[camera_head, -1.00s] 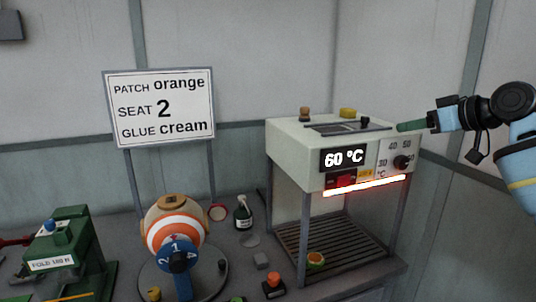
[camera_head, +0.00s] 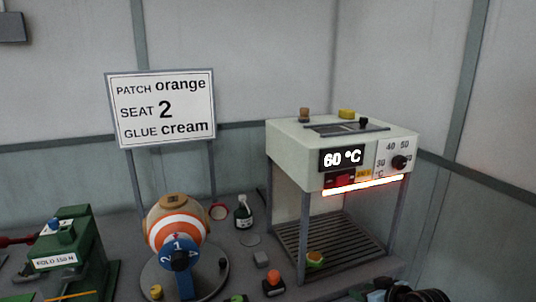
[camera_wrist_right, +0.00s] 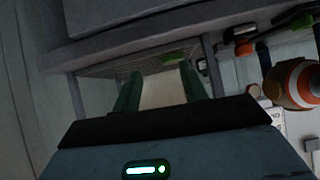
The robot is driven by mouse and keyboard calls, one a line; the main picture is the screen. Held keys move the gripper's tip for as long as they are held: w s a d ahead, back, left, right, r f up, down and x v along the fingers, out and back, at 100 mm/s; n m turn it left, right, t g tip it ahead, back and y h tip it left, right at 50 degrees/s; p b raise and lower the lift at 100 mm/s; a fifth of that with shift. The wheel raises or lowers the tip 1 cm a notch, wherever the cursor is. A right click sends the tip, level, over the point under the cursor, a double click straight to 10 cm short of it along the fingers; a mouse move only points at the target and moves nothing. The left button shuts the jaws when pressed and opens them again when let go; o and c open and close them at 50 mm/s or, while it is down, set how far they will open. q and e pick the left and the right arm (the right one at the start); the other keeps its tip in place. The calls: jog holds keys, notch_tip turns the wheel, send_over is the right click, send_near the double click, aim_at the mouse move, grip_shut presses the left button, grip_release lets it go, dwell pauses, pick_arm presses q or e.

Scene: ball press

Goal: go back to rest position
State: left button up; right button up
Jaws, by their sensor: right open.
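My right gripper (camera_wrist_right: 160,82) shows in the right wrist view with its two green fingers apart and nothing between them. In the head view only dark parts of my right arm show at the bottom right edge, below the heater. My left gripper is not in view. The white heater (camera_head: 290,143) stands at the right with its display reading 60 °C and a glowing red bar along its front edge. An orange-and-white striped ball (camera_head: 176,228) sits on a round stand behind a blue numbered dial (camera_head: 180,268).
A sign (camera_head: 162,108) stands at the back, reading patch orange, seat 2, glue cream. A green press (camera_head: 75,240) stands at the left. A dark bottle (camera_head: 243,212), a red-topped button (camera_head: 273,279) and a small green-and-orange piece (camera_head: 315,259) are on the table or heater rack.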

jog(key=s+a+f+m+h, duration=0.1)
jog(key=s+a+f, duration=0.1)
jog(key=s+f, duration=0.7)
jog(key=s+a+f, duration=0.2)
jog(key=s+f, duration=0.5)
jog(key=s, duration=0.5)
jog(key=s+f, duration=0.1)
jog(key=s, duration=0.9)
jog(key=s+a+f+m+g+h, duration=0.1)
jog(key=s, duration=1)
jog(key=shift+s+a+f, duration=0.15)
jog(key=shift+a+f, duration=0.1)
jog(key=shift+f, duration=0.15)
